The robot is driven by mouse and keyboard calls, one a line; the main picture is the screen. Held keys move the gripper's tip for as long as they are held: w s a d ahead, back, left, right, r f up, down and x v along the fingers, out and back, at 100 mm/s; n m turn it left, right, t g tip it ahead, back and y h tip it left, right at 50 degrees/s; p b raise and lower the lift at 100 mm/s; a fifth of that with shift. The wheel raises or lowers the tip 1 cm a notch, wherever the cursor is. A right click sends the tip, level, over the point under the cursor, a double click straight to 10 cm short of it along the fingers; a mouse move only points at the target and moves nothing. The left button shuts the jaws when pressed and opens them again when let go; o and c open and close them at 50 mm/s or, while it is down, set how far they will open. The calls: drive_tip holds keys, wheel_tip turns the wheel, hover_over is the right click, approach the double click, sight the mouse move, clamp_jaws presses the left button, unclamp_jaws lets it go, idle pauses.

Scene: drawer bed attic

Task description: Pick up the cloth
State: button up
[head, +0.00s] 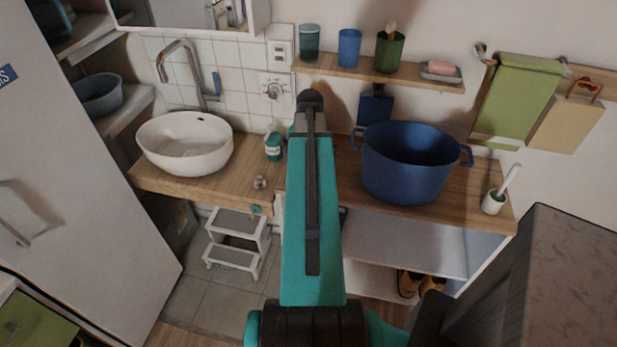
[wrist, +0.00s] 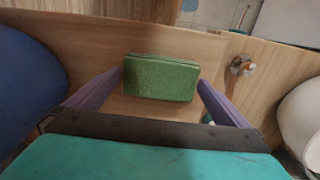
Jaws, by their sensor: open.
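A green folded cloth (wrist: 160,78), shaped like a flat rectangular pad, lies on the wooden counter in the wrist view. My gripper (wrist: 160,82) is open, with one purple finger to the left of the cloth and one to the right. A gap shows between each finger and the cloth, and nothing is held. I cannot tell how high the fingertips are above the counter. In the head view my arm hides the cloth and the fingers. Another green cloth (head: 518,97) hangs on the wall at the right.
On the wooden counter (head: 185,187), a big blue pot (head: 405,170) stands to the right of my arm. A white basin (head: 190,145) and a teal bottle (head: 273,146) stand to the left. A shelf (head: 375,75) with cups runs above. A small metal piece (wrist: 241,66) sits near the cloth.

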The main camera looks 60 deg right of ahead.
idle(0.4)
drive_tip(key=c, duration=0.8)
drive_tip(key=shift+r, duration=0.15)
drive_tip(key=shift+c, duration=0.2)
wheel_tip(320, 180, up, 10)
drive_tip(key=b, duration=0.2)
idle(0.5)
drive_tip(key=o, duration=0.5)
drive_tip(key=c, duration=0.3)
drive_tip(key=shift+o, duration=0.9)
